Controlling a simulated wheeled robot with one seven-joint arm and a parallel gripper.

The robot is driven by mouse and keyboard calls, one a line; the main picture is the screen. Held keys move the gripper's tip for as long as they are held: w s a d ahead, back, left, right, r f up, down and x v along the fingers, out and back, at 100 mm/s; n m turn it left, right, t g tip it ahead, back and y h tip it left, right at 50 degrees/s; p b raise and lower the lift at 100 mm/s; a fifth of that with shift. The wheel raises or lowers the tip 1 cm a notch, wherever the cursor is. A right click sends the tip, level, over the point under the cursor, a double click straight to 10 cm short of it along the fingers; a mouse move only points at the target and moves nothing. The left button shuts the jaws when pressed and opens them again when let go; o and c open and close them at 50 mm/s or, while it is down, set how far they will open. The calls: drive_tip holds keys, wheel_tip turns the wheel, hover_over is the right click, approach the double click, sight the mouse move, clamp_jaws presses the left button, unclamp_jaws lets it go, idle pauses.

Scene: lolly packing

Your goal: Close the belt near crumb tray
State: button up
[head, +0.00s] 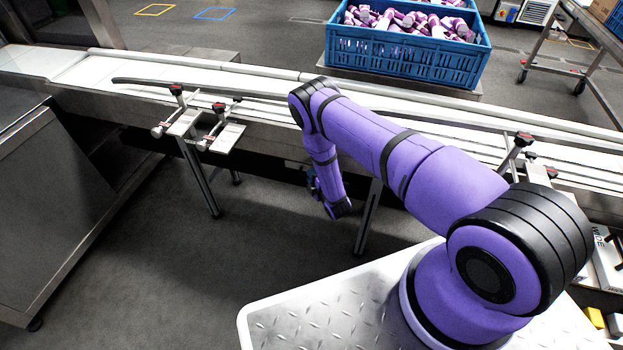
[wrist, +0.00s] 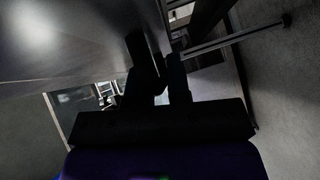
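The conveyor belt (head: 262,83) runs across the head view as a long pale strip on a metal frame. I cannot make out the crumb tray for certain; the space under the belt is dark and partly behind my arm. In the head view my purple arm hangs down at the belt's near side, and its fingers do not show clearly. In the wrist view my gripper (wrist: 162,75) is a dark silhouette beside a smooth grey metal surface (wrist: 70,35). A dark shape overlaps the left finger, so neither the finger gap nor any contact is clear.
A blue crate (head: 405,55) of purple-and-white wrapped pieces stands beyond the belt. A bracket with clamp knobs (head: 205,128) juts from the belt's near side, with a support leg (head: 200,180) below. A steel cabinet (head: 65,200) is at left. Floor between is open.

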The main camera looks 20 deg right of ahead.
drive_tip(key=shift+w+d, duration=0.1)
drive_tip(key=v, duration=1.1)
idle(0.5)
